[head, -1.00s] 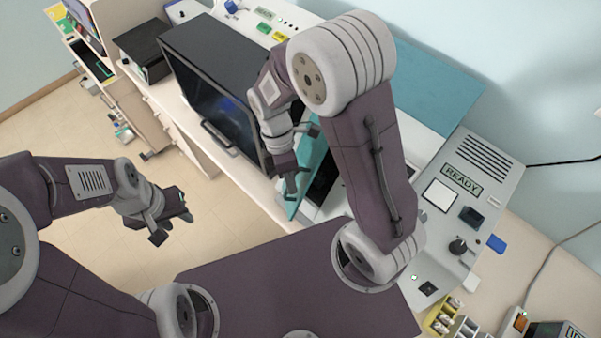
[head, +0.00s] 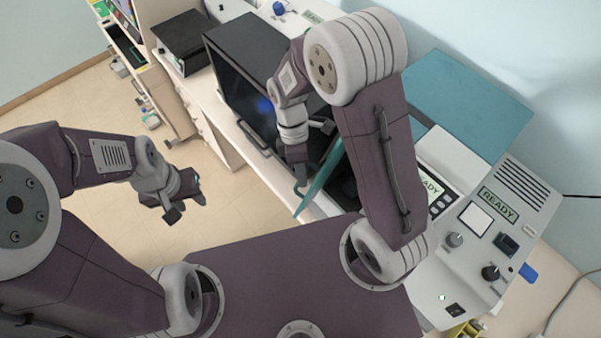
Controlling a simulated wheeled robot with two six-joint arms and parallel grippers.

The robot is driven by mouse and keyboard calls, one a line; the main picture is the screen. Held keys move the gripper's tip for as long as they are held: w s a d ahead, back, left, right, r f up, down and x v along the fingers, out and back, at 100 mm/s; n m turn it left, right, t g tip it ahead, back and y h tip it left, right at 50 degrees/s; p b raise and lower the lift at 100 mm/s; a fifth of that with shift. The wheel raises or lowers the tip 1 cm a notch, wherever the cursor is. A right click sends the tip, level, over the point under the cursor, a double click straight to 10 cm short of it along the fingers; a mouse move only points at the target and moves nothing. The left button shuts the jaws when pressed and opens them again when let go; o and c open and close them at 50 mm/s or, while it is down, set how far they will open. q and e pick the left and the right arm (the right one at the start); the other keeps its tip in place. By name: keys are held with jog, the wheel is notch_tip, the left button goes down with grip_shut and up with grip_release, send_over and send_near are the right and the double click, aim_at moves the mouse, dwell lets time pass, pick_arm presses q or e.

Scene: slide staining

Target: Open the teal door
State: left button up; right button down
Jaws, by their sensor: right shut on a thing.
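The teal door (head: 321,182) is a thin panel on the front of the grey-white machine with a teal top (head: 470,100). It stands swung out at an angle, seen nearly edge-on, and a dark opening shows beside it. My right gripper (head: 312,158) is at the door, shut on it; the exact contact is partly hidden by the gripper and arm. My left gripper (head: 186,204) is open and empty over the floor, well left of the door.
A black-fronted cabinet (head: 240,95) with a bar handle stands just left of the door. The machine's READY panel (head: 499,204) and knobs are at the right. A dark box (head: 183,40) sits farther back. Open floor (head: 110,190) lies left.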

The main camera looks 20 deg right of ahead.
dwell(0.4)
jog(key=c, duration=1.5)
grip_release()
jog(key=shift+w+d+f, duration=0.1)
jog(key=shift+w, duration=0.05)
